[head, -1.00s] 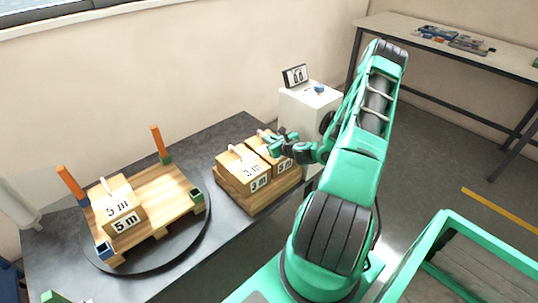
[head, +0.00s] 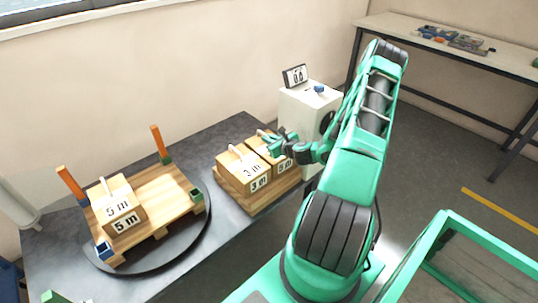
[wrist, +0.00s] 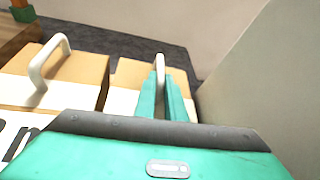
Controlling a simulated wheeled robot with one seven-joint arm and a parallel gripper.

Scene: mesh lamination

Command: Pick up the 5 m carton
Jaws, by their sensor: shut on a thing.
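A wooden 5 m carton (head: 284,164) sits on the right part of a wooden board (head: 262,201), partly hidden by my gripper. My gripper (head: 273,140) is over its top. In the wrist view, my gripper's fingers (wrist: 164,95) are shut on the white handle (wrist: 160,65) of this carton (wrist: 130,74). I cannot tell any gap between the carton and the board. A 3 m carton (head: 242,173) with its own white handle stands close on the left; it also shows in the wrist view (wrist: 75,80).
Another 5 m carton (head: 116,205) stands on a pallet (head: 165,190) with orange posts, on a black turntable (head: 195,243) at left. A white cabinet (head: 304,112) with a small display (head: 295,76) stands close behind and right of my gripper.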

